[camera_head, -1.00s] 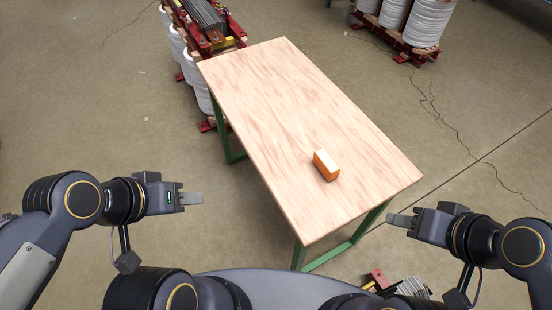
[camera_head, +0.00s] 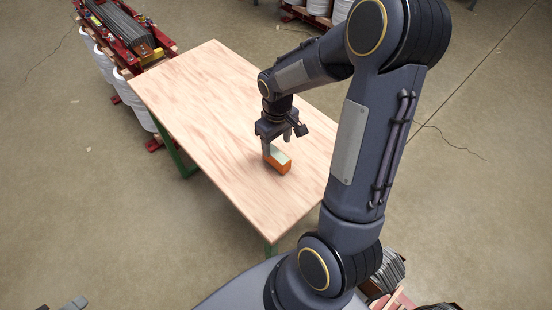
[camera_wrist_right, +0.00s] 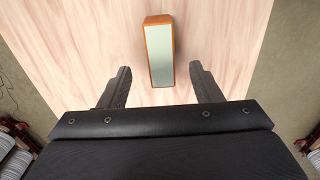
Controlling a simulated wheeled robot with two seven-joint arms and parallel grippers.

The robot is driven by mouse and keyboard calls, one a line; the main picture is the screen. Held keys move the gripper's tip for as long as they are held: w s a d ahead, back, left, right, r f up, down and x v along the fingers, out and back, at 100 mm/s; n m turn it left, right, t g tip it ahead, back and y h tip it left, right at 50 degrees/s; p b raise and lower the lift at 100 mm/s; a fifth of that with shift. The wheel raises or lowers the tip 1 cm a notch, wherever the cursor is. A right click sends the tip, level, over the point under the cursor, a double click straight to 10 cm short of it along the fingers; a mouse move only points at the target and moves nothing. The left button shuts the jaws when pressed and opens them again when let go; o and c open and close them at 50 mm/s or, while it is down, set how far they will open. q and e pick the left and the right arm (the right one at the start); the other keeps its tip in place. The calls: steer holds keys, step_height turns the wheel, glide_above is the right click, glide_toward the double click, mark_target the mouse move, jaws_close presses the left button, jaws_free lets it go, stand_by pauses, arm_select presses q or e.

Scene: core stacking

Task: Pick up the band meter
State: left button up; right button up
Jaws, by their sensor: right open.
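The band meter (camera_head: 281,167) is an orange block with a pale grey-green top. It lies on the wooden table (camera_head: 215,110) near its front right part. My right gripper (camera_head: 278,144) points down just above the meter, open and empty. In the right wrist view the meter (camera_wrist_right: 159,52) lies lengthwise between the lines of the two open fingers (camera_wrist_right: 160,72), with a gap on each side, and reaches beyond the fingertips. Of my left gripper (camera_head: 74,303), only a small grey part shows at the bottom left edge.
A red rack with white coils (camera_head: 125,75) stands left of the table. More white coils (camera_head: 318,8) stand at the top. My right arm covers the table's right side. The rest of the visible tabletop is clear.

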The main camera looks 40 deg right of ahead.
mark_target(277, 154)
step_height(277, 154, down, 8)
stand_by(0.5)
steer(key=shift+c, duration=0.2)
steer(key=c, duration=1.2)
steer(key=shift+o, duration=0.2)
steer(key=shift+r, duration=0.1)
